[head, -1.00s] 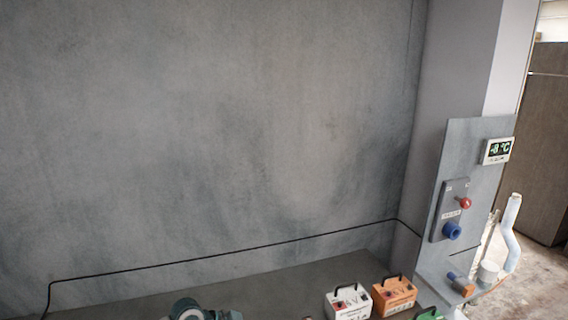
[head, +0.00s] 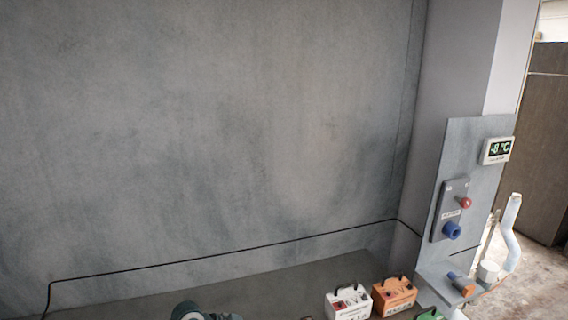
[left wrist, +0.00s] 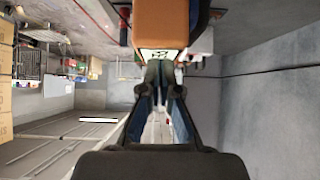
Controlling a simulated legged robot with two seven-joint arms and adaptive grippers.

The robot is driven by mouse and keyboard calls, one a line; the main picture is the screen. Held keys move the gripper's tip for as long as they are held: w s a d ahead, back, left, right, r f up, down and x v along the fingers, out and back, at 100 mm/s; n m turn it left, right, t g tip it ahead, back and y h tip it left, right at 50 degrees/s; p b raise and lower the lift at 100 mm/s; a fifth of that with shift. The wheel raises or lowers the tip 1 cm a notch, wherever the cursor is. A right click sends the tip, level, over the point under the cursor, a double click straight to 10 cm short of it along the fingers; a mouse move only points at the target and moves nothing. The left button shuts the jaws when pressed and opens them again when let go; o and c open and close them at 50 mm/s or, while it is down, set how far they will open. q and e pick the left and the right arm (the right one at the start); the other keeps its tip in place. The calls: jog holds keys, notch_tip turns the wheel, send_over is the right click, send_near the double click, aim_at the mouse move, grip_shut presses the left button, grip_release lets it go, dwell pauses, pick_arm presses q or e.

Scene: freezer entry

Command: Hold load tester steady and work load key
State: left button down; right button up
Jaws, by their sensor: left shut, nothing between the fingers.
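Three handled boxes stand at the lower edge of the head view: a white box (head: 348,303), an orange box (head: 394,296) and a green box (head: 430,314), which is cut off. Their labels are too small to read, so I cannot tell which is the load tester. No load key can be made out. My left gripper (left wrist: 161,78) shows in the left wrist view with its fingers together and empty. An orange body (left wrist: 160,22) with a pale label lies just beyond the fingertips; contact is unclear. My right gripper is in neither view.
A grey panel (head: 478,160) at the right carries a display (head: 497,150) reading -8 °C, a red knob (head: 465,203) and a blue socket (head: 451,230). A black cable (head: 220,252) runs along the wall. A pale pipe (head: 511,235) stands right of the panel.

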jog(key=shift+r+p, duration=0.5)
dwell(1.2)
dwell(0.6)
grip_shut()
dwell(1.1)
